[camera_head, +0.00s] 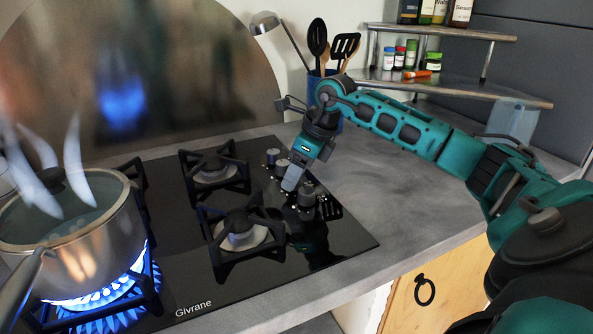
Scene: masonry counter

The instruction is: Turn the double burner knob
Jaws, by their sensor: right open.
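The black glass hob (200,277) has a column of small metallic knobs along its right side. One knob (272,156) is at the far end, and another (306,195) sits at the near end; I cannot tell which is the double burner knob. My right gripper (291,182) points down over this column, between the far and near knobs, and is open. It partly hides the knobs, and I cannot tell whether it touches one. At the left, a large burner (118,316) burns with blue flames under a steaming pot (80,256). My left gripper is not in view.
Two unlit burners with black grates (215,170) stand left of the knobs. A blue utensil holder (314,84) is behind my right gripper. A spice shelf (440,79) stands at the back right. The grey counter (365,195) right of the hob is clear.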

